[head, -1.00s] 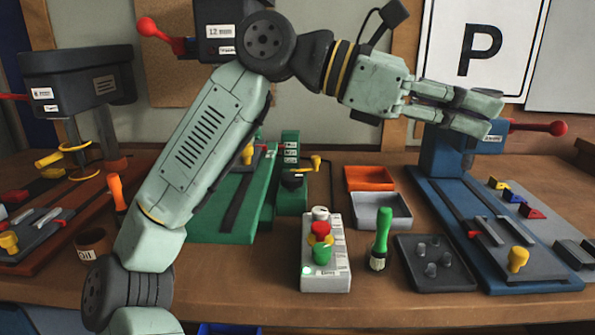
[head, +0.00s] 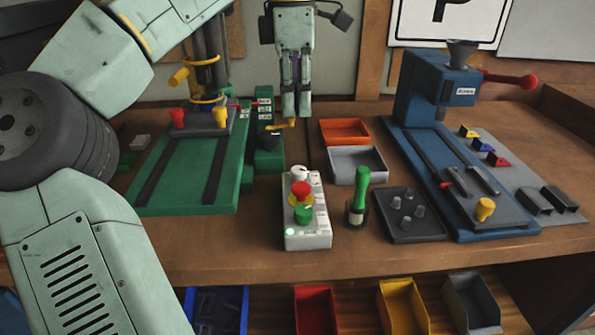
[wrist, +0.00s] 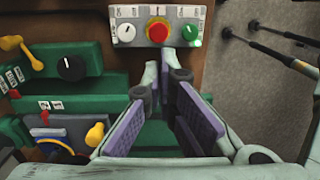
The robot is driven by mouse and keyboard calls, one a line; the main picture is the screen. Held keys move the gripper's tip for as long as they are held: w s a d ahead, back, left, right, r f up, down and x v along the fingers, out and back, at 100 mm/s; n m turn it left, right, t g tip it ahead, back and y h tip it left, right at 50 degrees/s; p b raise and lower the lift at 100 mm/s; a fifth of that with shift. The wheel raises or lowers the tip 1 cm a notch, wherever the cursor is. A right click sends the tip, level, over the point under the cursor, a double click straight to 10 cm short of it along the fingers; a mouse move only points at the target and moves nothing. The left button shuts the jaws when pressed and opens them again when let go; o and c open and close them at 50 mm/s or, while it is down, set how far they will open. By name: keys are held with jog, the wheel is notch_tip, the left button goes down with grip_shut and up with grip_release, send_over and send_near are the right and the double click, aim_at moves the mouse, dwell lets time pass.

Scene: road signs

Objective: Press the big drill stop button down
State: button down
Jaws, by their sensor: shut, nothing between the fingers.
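The red mushroom stop button (head: 300,188) sits in a yellow collar on the grey control box (head: 312,236). My gripper (head: 296,117) points down, shut and empty, above the back of the bench and behind the box. In the wrist view, the fingertips (wrist: 166,72) are below the red button in the picture and apart from it. The button stands raised, with nothing on it.
A green-handled tool (head: 358,195) and a dark tray of pegs (head: 400,232) stand right of the box. A green machine (head: 185,185) is left, a blue machine (head: 425,90) right. Orange (head: 345,130) and grey bins (head: 357,163) lie behind.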

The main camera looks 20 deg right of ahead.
aim_at(301, 187)
jog(key=f, duration=1.4)
jog(key=shift+s+d, duration=0.25)
jog(key=shift+s, duration=0.15)
